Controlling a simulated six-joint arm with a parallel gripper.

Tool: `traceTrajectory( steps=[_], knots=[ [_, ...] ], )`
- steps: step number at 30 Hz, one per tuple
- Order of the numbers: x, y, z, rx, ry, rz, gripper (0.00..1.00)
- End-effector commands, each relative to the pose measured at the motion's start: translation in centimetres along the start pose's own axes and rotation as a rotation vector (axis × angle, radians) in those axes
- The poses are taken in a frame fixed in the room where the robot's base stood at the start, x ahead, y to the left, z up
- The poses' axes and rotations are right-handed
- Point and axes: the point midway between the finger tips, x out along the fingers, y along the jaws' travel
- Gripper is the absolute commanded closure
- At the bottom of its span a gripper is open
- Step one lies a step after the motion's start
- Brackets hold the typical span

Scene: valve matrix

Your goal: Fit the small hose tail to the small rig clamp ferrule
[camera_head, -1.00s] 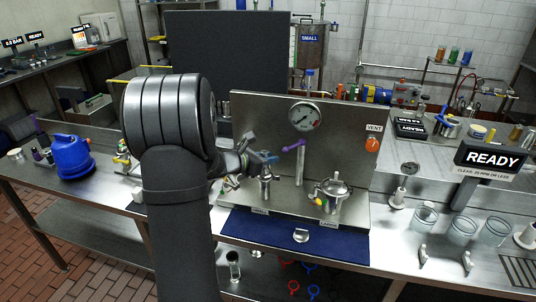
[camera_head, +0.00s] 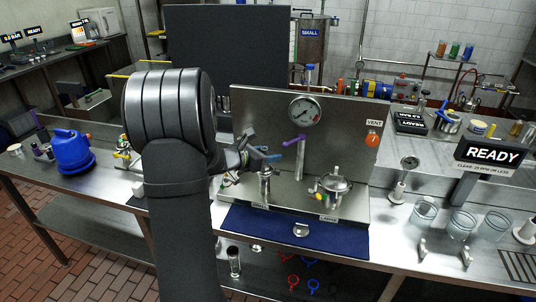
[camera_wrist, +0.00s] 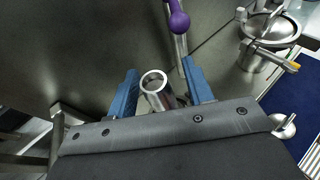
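My gripper (camera_head: 262,156) is over the small side of the steel rig, above the small rig fitting (camera_head: 265,186). In the wrist view, my gripper's two blue fingers (camera_wrist: 163,88) stand apart. An open-ended metal tube (camera_wrist: 157,91) lies between them, with a gap visible on each side. I cannot tell whether this tube is the hose tail or the small clamp ferrule. A small metal piece with a round flange (camera_head: 301,230) is at the blue mat; it also shows in the wrist view (camera_wrist: 283,126). I cannot tell whether it is the hose tail.
A purple-handled valve (camera_wrist: 178,20) rises close to my right finger. The large lidded vessel (camera_head: 333,187) stands to the right. The rig's back panel (camera_head: 255,115) with a gauge (camera_head: 304,111) is behind. The blue mat (camera_head: 260,224) is mostly clear.

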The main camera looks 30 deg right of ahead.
Motion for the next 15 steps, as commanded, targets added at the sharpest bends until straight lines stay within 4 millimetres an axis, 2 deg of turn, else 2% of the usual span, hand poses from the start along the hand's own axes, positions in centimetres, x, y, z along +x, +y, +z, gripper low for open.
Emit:
traceTrajectory(
  steps=[8,11,15],
  knots=[
    [-0.1,0.0,0.2,0.001,0.000,0.000,0.53],
    [-0.3,0.0,1.1,0.002,-0.001,0.000,0.53],
    [-1.1,0.0,3.6,0.005,-0.004,0.002,0.53]
  ],
)
